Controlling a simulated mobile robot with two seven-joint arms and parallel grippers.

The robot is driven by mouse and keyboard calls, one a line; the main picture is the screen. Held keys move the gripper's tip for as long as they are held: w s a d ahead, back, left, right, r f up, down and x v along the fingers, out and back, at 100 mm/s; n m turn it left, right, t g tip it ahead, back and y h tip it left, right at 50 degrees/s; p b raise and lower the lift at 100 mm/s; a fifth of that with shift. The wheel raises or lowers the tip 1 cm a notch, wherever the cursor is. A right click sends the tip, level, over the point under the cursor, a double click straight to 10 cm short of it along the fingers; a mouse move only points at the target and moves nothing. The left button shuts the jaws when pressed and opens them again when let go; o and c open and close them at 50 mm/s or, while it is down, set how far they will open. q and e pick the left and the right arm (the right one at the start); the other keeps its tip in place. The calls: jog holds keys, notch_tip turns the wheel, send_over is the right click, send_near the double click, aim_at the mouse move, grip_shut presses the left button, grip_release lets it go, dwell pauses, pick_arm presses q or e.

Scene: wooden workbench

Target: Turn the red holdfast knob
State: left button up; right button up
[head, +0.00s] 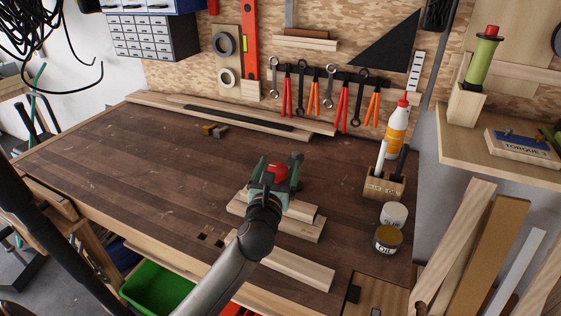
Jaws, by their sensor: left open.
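The red holdfast knob (279,174) shows on the workbench (150,165), near the middle of the head view. My left gripper (280,162) is open over it, with one finger on each side of the red. The gripper body hides the near part of the knob and whatever lies under it. I cannot tell whether the fingers touch the knob. My right gripper is not in view.
Pale wood pieces (305,226) lie under and beside the gripper. To the right stand a glue bottle (397,130), a wooden holder (384,185) and two jars (388,239). Long strips (230,115) lie at the back. The left part of the bench is clear.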

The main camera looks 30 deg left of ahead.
pick_arm(q)
jog(key=shift+x, duration=1.1)
